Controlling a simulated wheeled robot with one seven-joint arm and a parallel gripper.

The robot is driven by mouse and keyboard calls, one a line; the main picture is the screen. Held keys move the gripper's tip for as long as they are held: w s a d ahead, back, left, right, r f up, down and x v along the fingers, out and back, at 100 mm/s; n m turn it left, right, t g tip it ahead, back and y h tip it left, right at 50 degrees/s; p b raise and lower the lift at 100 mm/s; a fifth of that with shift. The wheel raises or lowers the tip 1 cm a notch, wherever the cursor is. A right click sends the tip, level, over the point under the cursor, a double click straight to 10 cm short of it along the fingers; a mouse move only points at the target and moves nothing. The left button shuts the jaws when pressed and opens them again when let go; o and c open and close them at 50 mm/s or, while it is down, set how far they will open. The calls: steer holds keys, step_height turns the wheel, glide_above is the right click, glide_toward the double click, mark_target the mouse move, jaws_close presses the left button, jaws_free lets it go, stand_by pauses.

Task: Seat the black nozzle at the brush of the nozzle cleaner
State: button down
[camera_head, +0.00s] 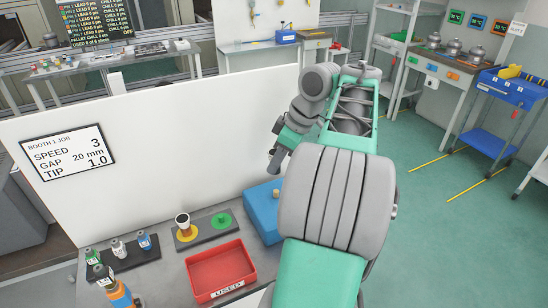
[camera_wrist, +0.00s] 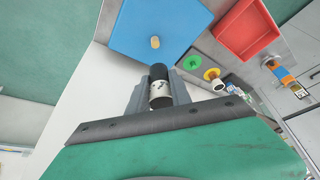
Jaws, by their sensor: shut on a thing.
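My gripper (camera_wrist: 159,92) is shut on the black nozzle (camera_wrist: 159,87), a short cylinder with a black end and a pale, marked body. Its black end points toward the nozzle cleaner, a blue box (camera_wrist: 185,22), which shows beyond the fingertips. The brush (camera_wrist: 155,42) is a small tan peg on the box, just beyond the nozzle's black end in the wrist view, with a visible gap in the picture. In the head view the blue nozzle cleaner (camera_head: 262,212) stands below my gripper (camera_head: 273,160), partly behind my arm. The brush (camera_head: 276,192) shows on its top.
A red tray marked USED (camera_head: 219,271) stands left of the cleaner. A dark plate (camera_head: 206,230) carries a yellow disc with a cup and a green disc. Small coloured-top nozzles (camera_head: 118,248) and an orange-blue tool (camera_head: 119,292) are farther left. A white panel (camera_head: 150,140) stands behind.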

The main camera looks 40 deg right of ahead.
mark_target(275, 191)
steer(key=shift+s, duration=0.1)
step_height(275, 191, down, 6)
steer(key=b, duration=0.5)
steer(key=shift+d, duration=0.1)
steer(key=shift+f, duration=0.2)
steer(key=shift+f+b, duration=1.4)
steer(key=shift+b, duration=0.05)
steer(key=c, duration=1.1)
jaws_free()
steer(key=shift+r, duration=0.1)
steer(key=p+v, duration=0.4)
steer(key=v, duration=0.3)
steer(key=shift+s+r, duration=0.25)
steer(key=shift+r, duration=0.05)
steer(key=shift+d, duration=0.1)
